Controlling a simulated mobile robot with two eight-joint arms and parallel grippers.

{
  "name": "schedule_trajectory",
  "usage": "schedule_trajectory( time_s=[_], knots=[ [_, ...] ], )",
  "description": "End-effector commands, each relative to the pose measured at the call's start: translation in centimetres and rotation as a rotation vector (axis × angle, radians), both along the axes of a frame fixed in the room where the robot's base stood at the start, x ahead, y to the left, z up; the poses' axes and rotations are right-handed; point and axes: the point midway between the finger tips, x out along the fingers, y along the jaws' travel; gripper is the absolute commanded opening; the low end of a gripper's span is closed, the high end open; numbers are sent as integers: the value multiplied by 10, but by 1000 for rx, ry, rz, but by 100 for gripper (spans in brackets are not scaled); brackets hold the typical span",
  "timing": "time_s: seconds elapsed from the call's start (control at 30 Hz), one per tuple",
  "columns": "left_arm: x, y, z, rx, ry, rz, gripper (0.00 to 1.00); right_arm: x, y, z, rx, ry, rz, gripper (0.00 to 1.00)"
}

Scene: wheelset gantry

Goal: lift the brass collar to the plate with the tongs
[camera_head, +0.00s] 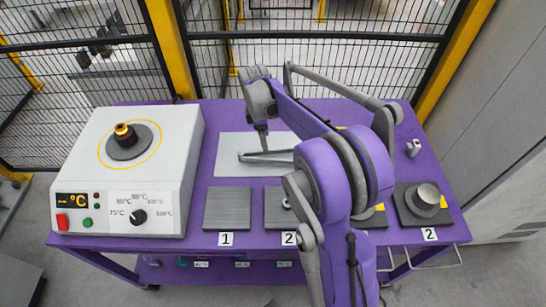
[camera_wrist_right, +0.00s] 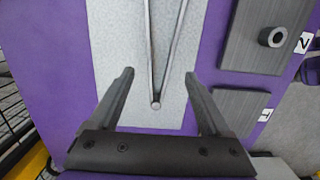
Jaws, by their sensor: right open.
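The brass collar (camera_head: 124,131) sits on the dark round hot spot of the white heater box (camera_head: 150,170) at the left in the head view. The grey tongs (camera_head: 264,157) lie on a pale mat (camera_head: 232,150) in the middle of the table. In the wrist view the tongs' joined end (camera_wrist_right: 155,105) lies between my right gripper's fingers. My right gripper (camera_head: 262,134) is open and empty above the mat; its two fingers show in the wrist view (camera_wrist_right: 160,74). Dark plates numbered 1 (camera_head: 227,209) and 2 (camera_head: 277,205) lie in front of the mat. My left gripper is out of view.
At the right, another plate (camera_head: 405,213) labelled 2 carries a silver cylinder (camera_head: 427,197). A small grey part (camera_head: 413,148) stands behind it. A mesh fence (camera_head: 310,65) closes off the back. My right arm hides the table's centre right.

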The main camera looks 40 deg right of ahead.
Motion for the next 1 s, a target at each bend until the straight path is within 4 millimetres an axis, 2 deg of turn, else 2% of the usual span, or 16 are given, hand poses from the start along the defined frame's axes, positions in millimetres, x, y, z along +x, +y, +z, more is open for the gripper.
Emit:
schedule_trajectory(
  time_s=[0.5,0.67,0.93,1.0],
  knots=[
    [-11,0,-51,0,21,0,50,-5,-6,-72,0,0,-1,82],
    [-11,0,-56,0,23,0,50,-5,-6,-80,0,0,-1,82],
    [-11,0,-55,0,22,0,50,-5,-6,-79,-1,-1,-1,82],
    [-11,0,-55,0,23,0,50,-5,-6,-79,-1,-1,-1,71]
  ],
)
